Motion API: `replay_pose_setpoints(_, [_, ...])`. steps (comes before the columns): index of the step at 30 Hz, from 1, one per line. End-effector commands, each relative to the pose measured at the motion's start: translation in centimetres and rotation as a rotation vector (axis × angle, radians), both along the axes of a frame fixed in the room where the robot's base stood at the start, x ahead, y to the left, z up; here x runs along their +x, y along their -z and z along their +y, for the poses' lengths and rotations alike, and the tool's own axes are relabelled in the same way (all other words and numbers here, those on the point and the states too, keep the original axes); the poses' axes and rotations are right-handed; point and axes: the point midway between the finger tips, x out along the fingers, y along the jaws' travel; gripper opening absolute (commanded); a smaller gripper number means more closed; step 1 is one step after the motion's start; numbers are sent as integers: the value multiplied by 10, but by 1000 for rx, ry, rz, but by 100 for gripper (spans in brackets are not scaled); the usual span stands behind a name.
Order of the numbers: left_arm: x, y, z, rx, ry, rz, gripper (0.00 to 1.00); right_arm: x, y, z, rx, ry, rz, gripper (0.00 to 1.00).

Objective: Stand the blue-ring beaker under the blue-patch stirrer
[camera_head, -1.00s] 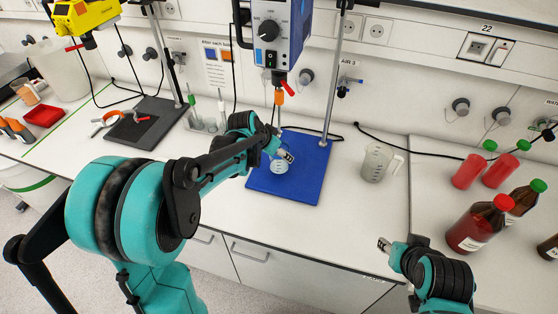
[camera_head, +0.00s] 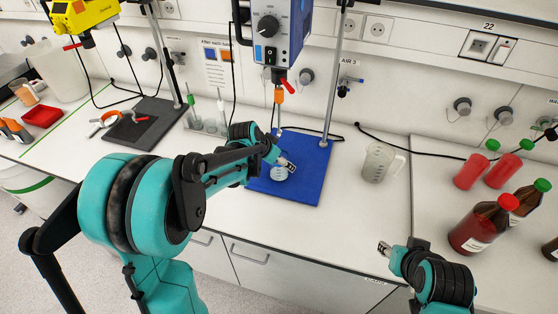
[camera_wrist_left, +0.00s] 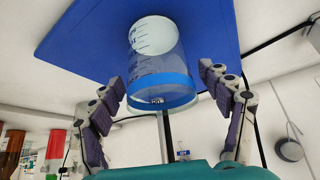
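The blue-ring beaker (camera_head: 279,173) is on the blue base plate (camera_head: 310,180) of the stirrer, partly hidden by my left gripper (camera_head: 287,162). In the left wrist view the clear beaker (camera_wrist_left: 157,70) shows its blue band between the two fingers. My left gripper (camera_wrist_left: 168,95) is open, with the fingers apart on either side of the beaker. The blue-patch stirrer (camera_head: 270,30) hangs above the plate, and its shaft with an orange piece (camera_head: 279,95) comes down behind my gripper. My right gripper (camera_head: 384,248) is at the counter's front edge; its opening is unclear.
A clear jug (camera_head: 377,163) stands right of the plate. Red-capped and green-capped bottles (camera_head: 480,225) stand at the right. A yellow stirrer (camera_head: 85,14) with a dark plate (camera_head: 145,125) is at the left. The counter in front of the jug is clear.

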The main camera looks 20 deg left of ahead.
Motion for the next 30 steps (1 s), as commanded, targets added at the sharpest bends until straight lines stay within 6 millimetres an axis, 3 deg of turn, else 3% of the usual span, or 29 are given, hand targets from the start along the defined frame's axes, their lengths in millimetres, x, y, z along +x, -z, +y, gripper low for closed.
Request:
replay_pose_setpoints(8, [-4,-11,2,0,-1,0,78,0,-6,0,0,0,0,40])
replay_pose_setpoints(21, [-49,-87,22,0,-2,0,78,0,-33,0,0,0,0,40])
replay_pose_setpoints(30, [-74,-110,22,2,-25,3,78,0,-37,0,0,0,0,40])
